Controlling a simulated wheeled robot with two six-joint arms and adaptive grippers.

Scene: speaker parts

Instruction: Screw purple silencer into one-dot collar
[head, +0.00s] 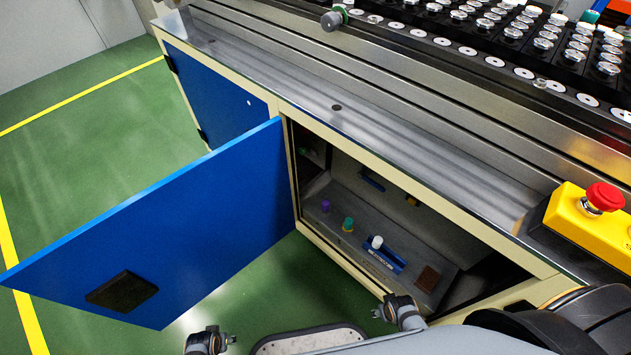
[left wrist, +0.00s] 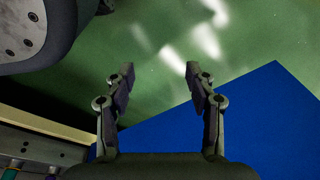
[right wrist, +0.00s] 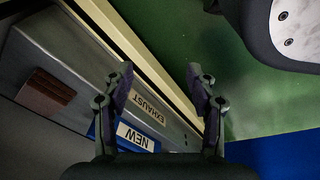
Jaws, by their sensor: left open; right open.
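A small purple part (head: 326,206), which looks like the purple silencer, stands on the shelf inside the open cabinet in the head view. A teal part with a yellowish base (head: 347,225) stands to its right. I cannot make out dots on any part, so I cannot tell which is the one-dot collar. My left gripper (head: 228,339) is open and empty in front of the cabinet, over the green floor; its fingers show in the left wrist view (left wrist: 160,75). My right gripper (head: 378,312) is open and empty near the cabinet's lower front edge; its fingers show in the right wrist view (right wrist: 160,75).
A blue block labelled NEW (right wrist: 133,138) bears a white-topped part (head: 377,242). A brown block (head: 428,279) lies right of it. The blue door (head: 180,230) swings out at left. The cabinet frame (head: 345,262) edges the opening. A yellow emergency-stop box (head: 585,225) sits above right.

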